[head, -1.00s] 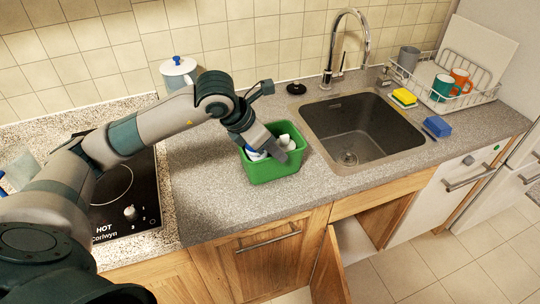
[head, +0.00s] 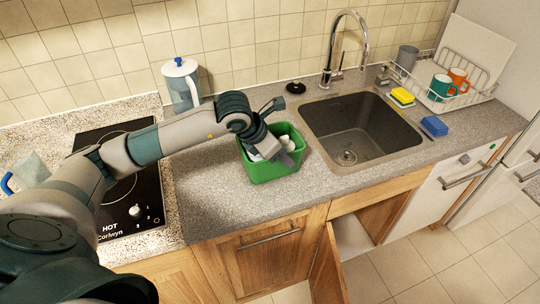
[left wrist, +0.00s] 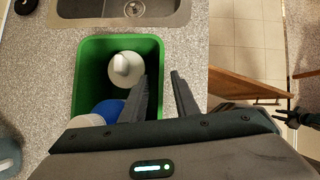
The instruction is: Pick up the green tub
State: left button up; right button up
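The green tub (head: 275,170) stands upright on the grey counter, left of the sink. It holds white and blue-capped bottles; a white bottle top (left wrist: 124,68) and a blue cap (left wrist: 106,110) show in the left wrist view. My left gripper (head: 288,148) is over the tub's front side. In the left wrist view the gripper's fingers (left wrist: 164,88) are apart, one inside the tub and one outside, with the tub's front wall (left wrist: 158,72) between them. Whether they touch the wall is unclear. A dark part, apparently my right gripper (left wrist: 300,117), shows at the right edge; its fingers are unclear.
The sink (head: 362,130) with its tall tap is right of the tub. A sponge (head: 402,97), a blue block (head: 434,126) and a dish rack (head: 462,95) lie beyond. A hob (head: 120,190) and jug (head: 182,85) are left. A cabinet door (head: 328,272) hangs open below.

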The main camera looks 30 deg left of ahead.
pick_arm(q)
grip_shut()
dwell(1.5)
